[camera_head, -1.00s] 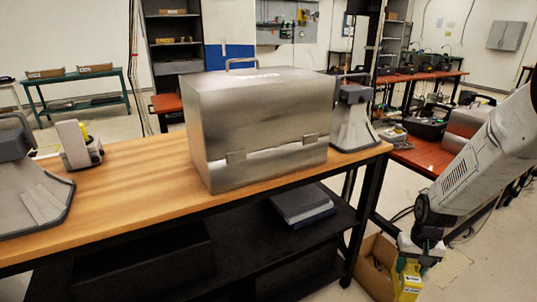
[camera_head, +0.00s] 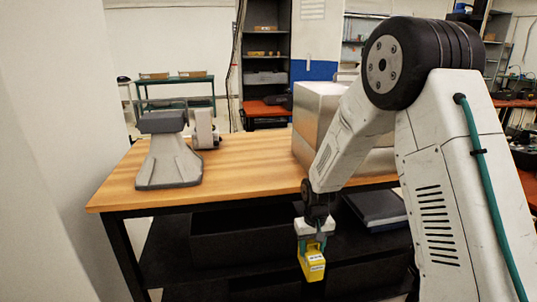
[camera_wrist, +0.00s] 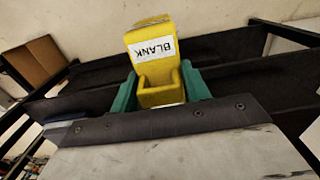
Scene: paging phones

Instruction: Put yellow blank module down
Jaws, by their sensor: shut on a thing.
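The yellow blank module (camera_head: 312,266) hangs in my gripper (camera_head: 313,243), in front of the table's front edge and lower than its top. In the wrist view the yellow module (camera_wrist: 155,50) sits between the two green fingers, with a white "BLANK" label facing the camera. My gripper (camera_wrist: 160,92) is shut on it. The module touches nothing but the fingers, as far as I can see.
A wooden-topped table (camera_head: 240,165) has a grey stand (camera_head: 168,160) at its left, a small white device (camera_head: 206,130) behind it and a metal case (camera_head: 318,110) at its right. The tabletop between them is clear. A dark lower shelf (camera_head: 170,245) lies below.

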